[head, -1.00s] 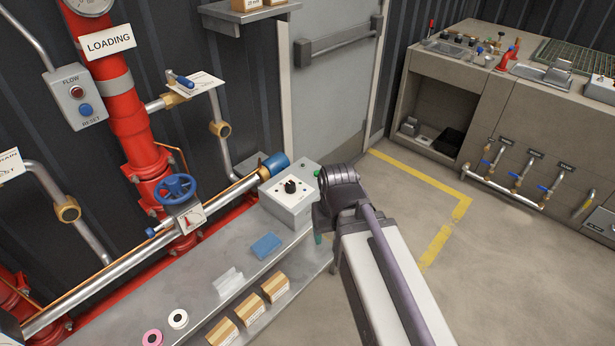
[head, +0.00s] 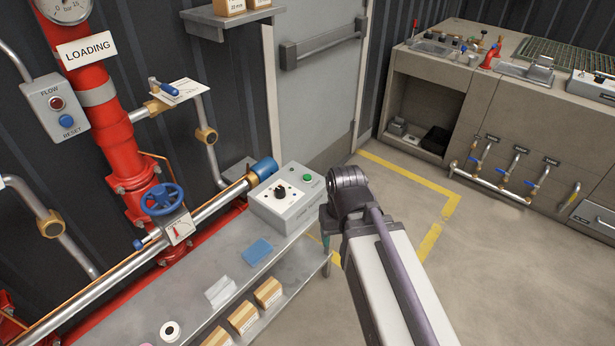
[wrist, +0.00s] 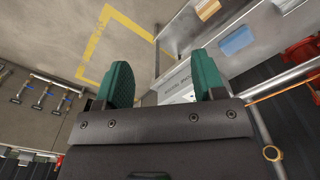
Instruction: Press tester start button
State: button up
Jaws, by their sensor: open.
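The tester is a light grey box (head: 285,217) at the far end of the grey bench. Its top has a black knob (head: 280,192) on a white panel and a green button (head: 307,178) near the back right corner. The box shows only in part in the wrist view (wrist: 177,92), between my fingers. My gripper (wrist: 163,82) has two green fingers, which stand apart with nothing between them. In the head view my wrist is just right of the tester and hides most of the gripper; a bit of a green finger shows below it.
The bench (head: 215,265) carries a blue pad (head: 257,252), a clear item and a tape roll. Several cartons (head: 267,292) sit on the lower shelf. A red pipe (head: 105,125) and a steel pipe (head: 215,205) run behind. The floor right of the bench is open.

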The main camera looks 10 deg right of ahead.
grip_shut()
dwell(0.4)
dwell(1.0)
